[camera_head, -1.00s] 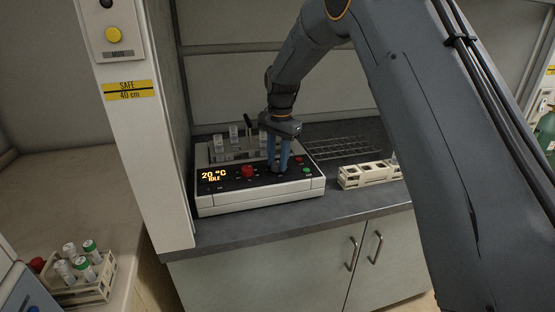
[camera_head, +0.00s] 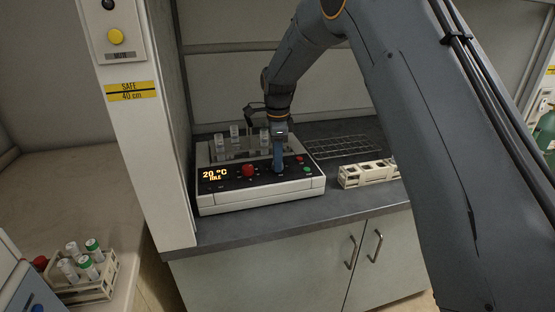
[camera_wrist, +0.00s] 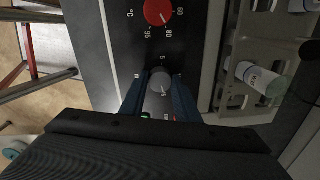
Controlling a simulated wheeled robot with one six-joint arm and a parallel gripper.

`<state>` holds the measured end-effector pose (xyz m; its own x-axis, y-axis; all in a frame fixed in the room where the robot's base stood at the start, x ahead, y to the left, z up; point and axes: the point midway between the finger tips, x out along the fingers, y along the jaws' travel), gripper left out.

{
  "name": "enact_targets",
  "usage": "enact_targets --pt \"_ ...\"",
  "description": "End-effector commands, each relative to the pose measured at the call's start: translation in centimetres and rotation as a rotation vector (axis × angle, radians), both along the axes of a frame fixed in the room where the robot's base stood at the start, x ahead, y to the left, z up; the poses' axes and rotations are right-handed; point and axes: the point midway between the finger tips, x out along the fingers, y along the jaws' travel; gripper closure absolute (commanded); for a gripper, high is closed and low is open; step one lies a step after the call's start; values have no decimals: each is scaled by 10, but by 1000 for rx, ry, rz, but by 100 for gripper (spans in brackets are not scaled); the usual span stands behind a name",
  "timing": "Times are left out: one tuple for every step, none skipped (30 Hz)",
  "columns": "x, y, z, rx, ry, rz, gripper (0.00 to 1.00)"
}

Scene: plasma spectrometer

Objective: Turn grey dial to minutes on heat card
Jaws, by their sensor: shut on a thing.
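The heater box (camera_head: 262,200) is white with a black front panel and stands on the dark bench. Its display (camera_head: 214,175) reads 20 °C and IDLE. In the wrist view, the grey dial (camera_wrist: 161,82) sits between my gripper's blue fingers, which are shut on its sides; small white marks ring it, partly hidden by the fingers. In the head view, my gripper (camera_head: 278,168) points down on the panel and hides the dial. The red dial (camera_head: 248,170) is to its left, and it also shows at the top of the wrist view (camera_wrist: 158,12). I cannot make out a heat card.
Tubes in a block (camera_head: 234,132) stand on the box behind the panel. A green button (camera_head: 306,168) is right of my gripper. A pale rack (camera_head: 365,176) and a wire rack (camera_head: 340,147) are to the right. A white post (camera_head: 150,170) rises close on the left.

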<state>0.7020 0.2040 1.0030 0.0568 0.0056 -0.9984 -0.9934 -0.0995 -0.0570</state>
Motion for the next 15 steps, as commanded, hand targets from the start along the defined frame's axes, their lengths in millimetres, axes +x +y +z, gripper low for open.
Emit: enact_targets --pt "1 1 1 2 -3 -16 94" --pt "1 1 1 2 -3 -26 94" --pt "1 2 1 2 -3 -37 94" --pt "1 2 1 2 -3 -45 94" --pt "1 2 1 2 -3 -52 94" --pt "1 2 1 3 -3 -58 94" --pt "1 2 2 2 -3 -62 94" --pt "1 2 1 2 -3 -66 94" --pt "1 2 1 2 -3 -70 94" --pt "1 1 2 2 -3 -73 94" --pt "1 2 1 3 -3 -74 94" --pt "1 1 2 3 -3 -76 94" --pt "1 1 2 3 -3 -77 94" --pt "1 1 2 3 -3 -77 94" --pt "1 1 2 3 -3 -77 94"
